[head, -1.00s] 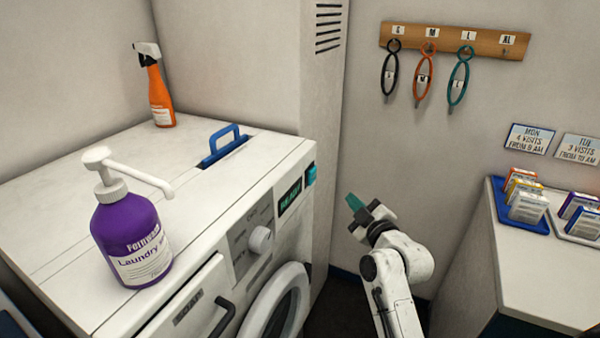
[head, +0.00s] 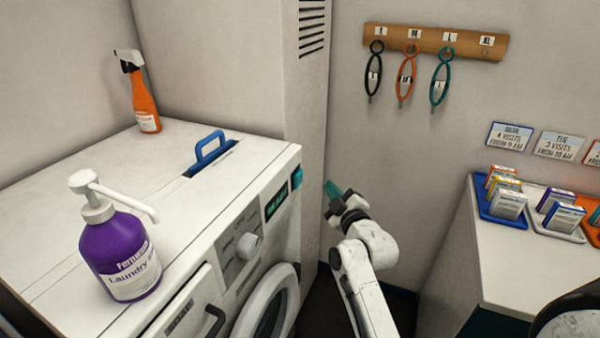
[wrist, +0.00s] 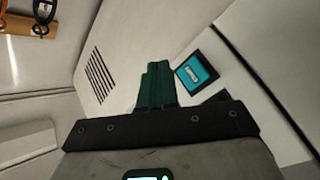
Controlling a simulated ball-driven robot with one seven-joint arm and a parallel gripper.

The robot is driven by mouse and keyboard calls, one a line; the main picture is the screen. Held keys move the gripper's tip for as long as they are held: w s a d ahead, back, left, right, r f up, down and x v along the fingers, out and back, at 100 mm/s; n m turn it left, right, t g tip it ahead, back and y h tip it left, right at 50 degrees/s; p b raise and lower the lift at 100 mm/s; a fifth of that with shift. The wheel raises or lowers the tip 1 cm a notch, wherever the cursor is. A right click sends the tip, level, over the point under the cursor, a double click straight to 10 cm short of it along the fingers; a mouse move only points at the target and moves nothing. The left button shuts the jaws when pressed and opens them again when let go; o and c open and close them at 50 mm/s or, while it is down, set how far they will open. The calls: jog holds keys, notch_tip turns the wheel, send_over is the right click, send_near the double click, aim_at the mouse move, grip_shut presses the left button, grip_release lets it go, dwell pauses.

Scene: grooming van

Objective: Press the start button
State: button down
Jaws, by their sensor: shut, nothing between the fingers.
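The start button is a teal square (head: 297,178) on the upper right of the white washing machine's front panel (head: 228,240). In the wrist view the button (wrist: 195,73) is a bright teal square with a pale mark, set in a dark frame. My gripper (head: 333,190) is to the right of the button in the head view, apart from it. Its teal fingers (wrist: 158,85) are together and empty, and in the wrist view they are just left of the button. The gap in depth is hard to tell.
A purple laundry bottle (head: 120,255), a blue handle (head: 208,150) and an orange spray bottle (head: 145,100) are on the machine top. A counter with a blue tray (head: 487,212) stands right. Loops hang from a wooden rack (head: 435,40) on the back wall.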

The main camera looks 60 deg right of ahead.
aim_at(302, 176)
jog(key=shift+w+a, duration=0.2)
jog(key=shift+w, duration=2.35)
jog(key=shift+w+f+b, duration=0.15)
jog(key=shift+w+b, duration=0.15)
jog(key=shift+b, duration=0.25)
jog(key=shift+w+a+b, duration=0.1)
jog(key=shift+w+b, duration=0.55)
jog(key=shift+b, duration=0.15)
dwell(1.0)
jog(key=shift+s+r+p, duration=0.1)
jog(key=shift+r+p, duration=0.1)
jog(key=shift+p, duration=0.1)
jog(key=shift+s+p, duration=0.8)
jog(key=shift+p, duration=0.4)
jog(key=shift+f, duration=0.1)
